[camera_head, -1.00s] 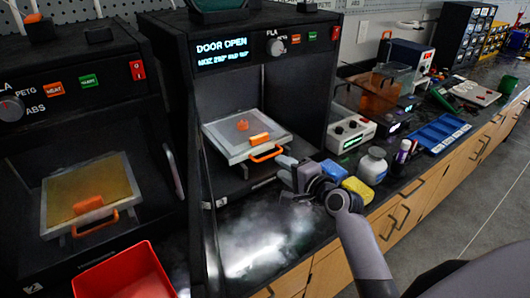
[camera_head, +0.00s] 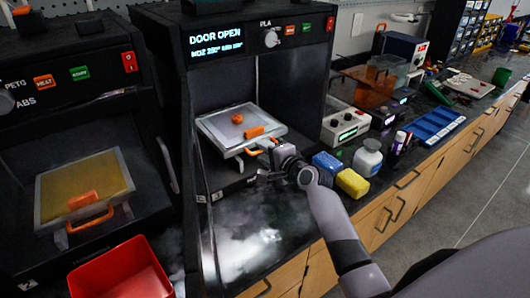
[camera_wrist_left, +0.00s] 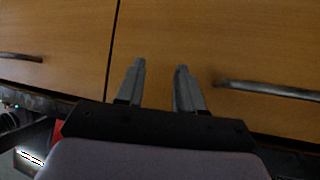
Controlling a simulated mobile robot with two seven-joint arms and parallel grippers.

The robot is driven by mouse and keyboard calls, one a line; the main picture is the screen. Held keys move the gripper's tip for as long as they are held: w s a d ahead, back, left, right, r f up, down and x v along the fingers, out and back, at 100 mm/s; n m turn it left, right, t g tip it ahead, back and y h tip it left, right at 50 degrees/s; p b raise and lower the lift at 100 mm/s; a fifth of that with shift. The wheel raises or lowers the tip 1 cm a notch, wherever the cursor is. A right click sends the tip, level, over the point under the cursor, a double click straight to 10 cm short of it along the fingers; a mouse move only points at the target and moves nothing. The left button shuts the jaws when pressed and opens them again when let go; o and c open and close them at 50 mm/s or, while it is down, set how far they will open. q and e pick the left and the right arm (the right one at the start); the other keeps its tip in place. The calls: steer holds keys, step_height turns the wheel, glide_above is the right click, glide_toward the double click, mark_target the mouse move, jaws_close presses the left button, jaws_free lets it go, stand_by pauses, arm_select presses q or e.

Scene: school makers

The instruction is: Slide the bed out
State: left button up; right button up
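The bed (camera_head: 215,125) is a light grey plate inside the open middle printer in the head view. A small orange print and an orange block (camera_head: 253,132) are on it. Its orange front handle (camera_head: 248,153) is partly hidden by my right gripper. My right gripper (camera_head: 264,165) is at the right part of the handle, in front of the bed; its fingers are too small and dark to tell whether they are open or shut. In the left wrist view my left gripper (camera_wrist_left: 160,75) is open and empty, in front of wooden cabinet fronts; it does not show in the head view.
A second printer (camera_head: 70,140) with a yellow-topped bed stands at the left, and a red bin (camera_head: 120,272) is before it. The dark counter before the printer is clear.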

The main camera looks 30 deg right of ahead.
steer(key=shift+c, duration=0.3)
jaws_close()
stand_by(1.1)
